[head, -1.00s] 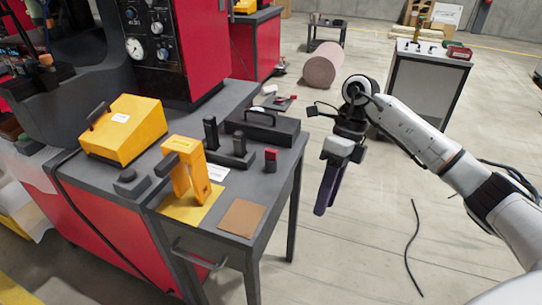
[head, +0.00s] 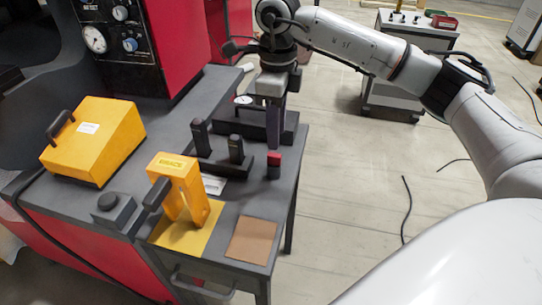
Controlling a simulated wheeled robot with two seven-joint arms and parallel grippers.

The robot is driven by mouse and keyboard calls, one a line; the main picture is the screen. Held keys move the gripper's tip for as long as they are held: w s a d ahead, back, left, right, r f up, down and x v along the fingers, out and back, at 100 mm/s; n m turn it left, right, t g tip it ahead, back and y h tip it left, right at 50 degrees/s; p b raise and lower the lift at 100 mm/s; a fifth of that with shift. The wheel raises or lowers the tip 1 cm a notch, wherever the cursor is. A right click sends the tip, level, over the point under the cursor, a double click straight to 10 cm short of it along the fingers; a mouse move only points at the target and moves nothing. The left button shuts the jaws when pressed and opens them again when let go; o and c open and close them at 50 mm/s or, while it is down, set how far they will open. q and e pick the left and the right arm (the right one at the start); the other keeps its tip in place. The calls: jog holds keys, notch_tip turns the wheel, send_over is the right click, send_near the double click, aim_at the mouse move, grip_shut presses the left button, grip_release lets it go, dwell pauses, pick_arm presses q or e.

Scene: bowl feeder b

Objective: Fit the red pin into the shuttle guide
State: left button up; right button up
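The red pin (head: 274,158) shows as a red-topped piece with a dark lower part, upright near the right edge of the grey table. To its left is a black piece with two upright posts (head: 219,160); I cannot tell for sure that this is the shuttle guide. My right gripper (head: 273,135) comes down from the top, fingers pointing down, and in the picture its tips are just above and behind the red pin. The fingers overlap edge-on, so their gap is hidden. I see no contact with the pin. My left gripper is out of view.
A yellow brace (head: 187,190) stands on a yellow plate left of a brown pad (head: 251,240). A yellow box with a handle (head: 95,140) sits at the left. A long black tray (head: 230,122) lies behind the posts.

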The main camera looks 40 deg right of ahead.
aim_at(274, 154)
jog(key=shift+w+a+f+p, duration=0.1)
jog(key=shift+f+p, duration=0.05)
jog(key=shift+f, duration=1.4)
jog(key=shift+a+f+p, duration=0.1)
jog(key=shift+f+p, duration=0.05)
jog(key=shift+f, duration=1.35)
grip_shut()
